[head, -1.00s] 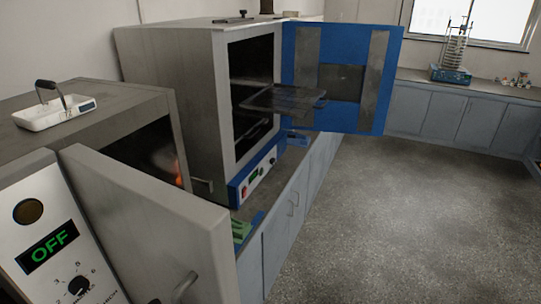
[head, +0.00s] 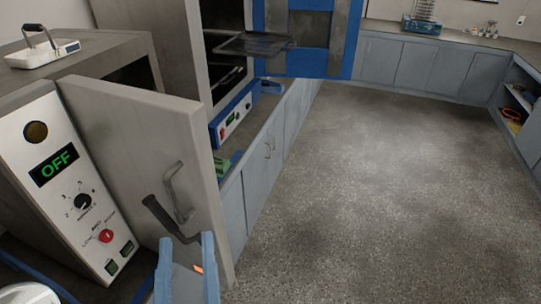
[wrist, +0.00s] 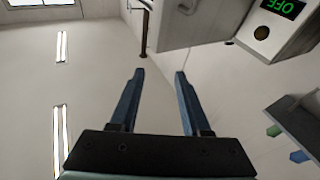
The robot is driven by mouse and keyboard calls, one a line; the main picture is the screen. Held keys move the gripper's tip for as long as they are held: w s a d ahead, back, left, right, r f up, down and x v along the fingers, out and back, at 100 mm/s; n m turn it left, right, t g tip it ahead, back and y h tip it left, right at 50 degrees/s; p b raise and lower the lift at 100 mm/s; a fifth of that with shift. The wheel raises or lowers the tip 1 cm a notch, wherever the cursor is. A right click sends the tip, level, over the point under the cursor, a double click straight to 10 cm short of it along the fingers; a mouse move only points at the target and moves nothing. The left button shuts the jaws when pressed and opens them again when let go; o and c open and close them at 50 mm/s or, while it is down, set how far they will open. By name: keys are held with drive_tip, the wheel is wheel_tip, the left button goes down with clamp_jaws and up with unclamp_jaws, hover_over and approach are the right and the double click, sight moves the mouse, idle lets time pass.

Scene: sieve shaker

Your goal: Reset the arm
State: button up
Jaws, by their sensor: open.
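My gripper (head: 187,241) shows at the bottom of the head view, with its two blue fingers spread apart and nothing between them. It is in front of the lower part of an open grey furnace door (head: 140,150), near the door's handle (head: 174,195). Whether it touches the door cannot be told. In the wrist view my gripper (wrist: 159,74) is also open and empty, with the furnace's OFF display (wrist: 284,7) upside down at the upper right.
The furnace panel (head: 72,180) reads OFF. A blue oven door (head: 305,40) stands open behind, with a rack (head: 252,45) sticking out. Open floor (head: 390,190) lies to the right.

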drive_tip(key=w+d+r+t+h, duration=0.1)
drive_tip(key=w+d+r+t, duration=0.15)
drive_tip(key=r, duration=0.35)
drive_tip(key=w+d+r+t, duration=0.1)
drive_tip(key=w+r, duration=0.3)
drive_tip(key=r, duration=0.3)
drive_tip(key=s+d+r+m+t+h+b, duration=0.1)
drive_tip(key=d+r+h, duration=0.1)
drive_tip(key=r, duration=0.7)
drive_tip(key=s+d+r+m+t+h+b, duration=0.1)
drive_tip(key=d+r+m+t, duration=0.1)
drive_tip(key=d+r, duration=0.3)
wheel_tip(320, 180, up, 4)
drive_tip(key=shift+s+r+h, duration=0.2)
drive_tip(key=shift+s+h, duration=0.1)
drive_tip(key=shift+h, duration=0.1)
drive_tip(key=shift+t, duration=0.25)
